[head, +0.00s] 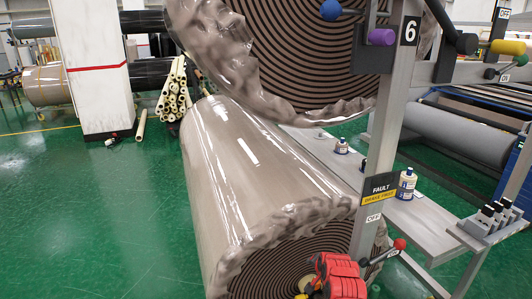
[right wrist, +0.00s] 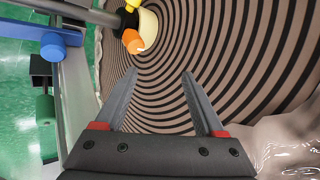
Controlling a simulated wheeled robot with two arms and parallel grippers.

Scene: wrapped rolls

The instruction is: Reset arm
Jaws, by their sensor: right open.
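My right gripper (right wrist: 158,72) shows in the right wrist view with its two grey fingers spread apart and nothing between them. It faces the dark spiral end of a wrapped roll (right wrist: 240,60). A round core with yellow and orange parts (right wrist: 133,40) is beyond the left finger, at the end of a dark bar. The head view does not clearly show either gripper. A lower wrapped roll (head: 250,170) lies with its spiral end toward me. An upper roll (head: 290,50) hangs above it. A lever with a red knob (head: 399,243) is on the grey post beside the lower roll.
The post (head: 385,130) carries a "6" sign, a fault sign (head: 381,189) and a purple cylinder (head: 382,37). Red parts (head: 340,275) sit at the bottom centre. A grey shelf (head: 425,215) with small bottles is at right. Green floor (head: 80,210) is clear at left.

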